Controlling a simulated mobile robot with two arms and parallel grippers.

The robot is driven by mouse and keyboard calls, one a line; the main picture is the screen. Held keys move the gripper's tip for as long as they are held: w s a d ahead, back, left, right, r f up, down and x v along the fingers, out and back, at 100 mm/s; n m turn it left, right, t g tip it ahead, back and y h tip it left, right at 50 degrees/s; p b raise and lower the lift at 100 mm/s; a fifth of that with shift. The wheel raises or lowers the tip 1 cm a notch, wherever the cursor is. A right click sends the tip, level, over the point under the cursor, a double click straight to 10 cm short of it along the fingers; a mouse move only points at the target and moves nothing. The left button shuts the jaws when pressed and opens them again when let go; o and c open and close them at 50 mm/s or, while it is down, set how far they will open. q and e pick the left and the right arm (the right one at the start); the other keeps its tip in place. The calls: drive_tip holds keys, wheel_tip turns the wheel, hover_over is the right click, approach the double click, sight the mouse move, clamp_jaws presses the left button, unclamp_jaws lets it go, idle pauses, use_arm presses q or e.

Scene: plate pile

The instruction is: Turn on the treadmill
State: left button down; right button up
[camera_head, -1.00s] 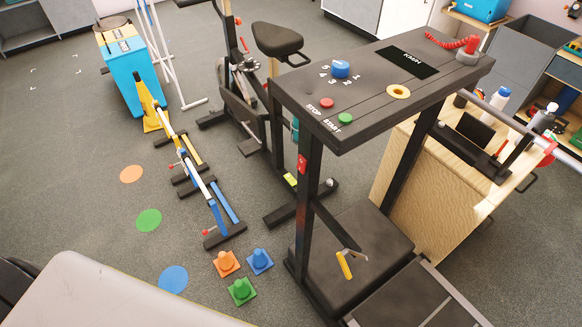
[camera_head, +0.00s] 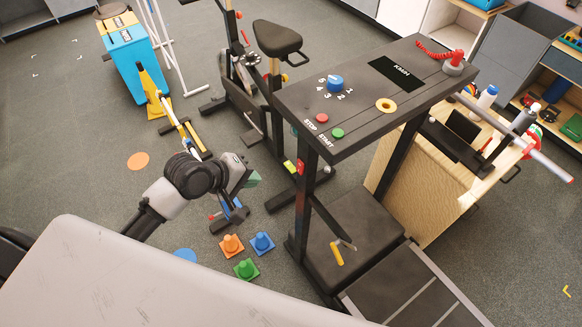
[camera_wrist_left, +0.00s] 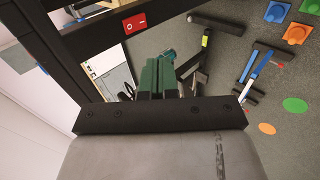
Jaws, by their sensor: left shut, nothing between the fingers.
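The treadmill (camera_head: 300,95) stands right of centre, with a black console on posts above its belt (camera_head: 410,290). The console carries a red STOP button (camera_head: 321,118), a green START button (camera_head: 338,133), a blue numbered dial (camera_head: 335,83) and a dark KM/H display (camera_head: 397,72). A red switch (camera_head: 300,167) sits on the near post; the left wrist view shows it as a red rocker switch (camera_wrist_left: 135,23). My left gripper (camera_head: 252,180) is shut and empty, left of that post and apart from it. Its green fingers (camera_wrist_left: 158,76) point toward the post side. My right gripper is out of view.
An exercise bike (camera_head: 262,90) stands behind the gripper. Small orange, blue and green cones (camera_head: 245,269) lie on the floor below it. A wooden cabinet (camera_head: 415,180) with bottles is right of the treadmill. Open floor lies at the left.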

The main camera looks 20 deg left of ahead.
sight(300, 167)
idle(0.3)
use_arm(q)
drive_tip(key=w+d+r+p+x, duration=0.1)
drive_tip(key=x, duration=1.2)
drive_tip(key=shift+w+r, duration=0.2)
drive_tip(key=shift+r, duration=0.05)
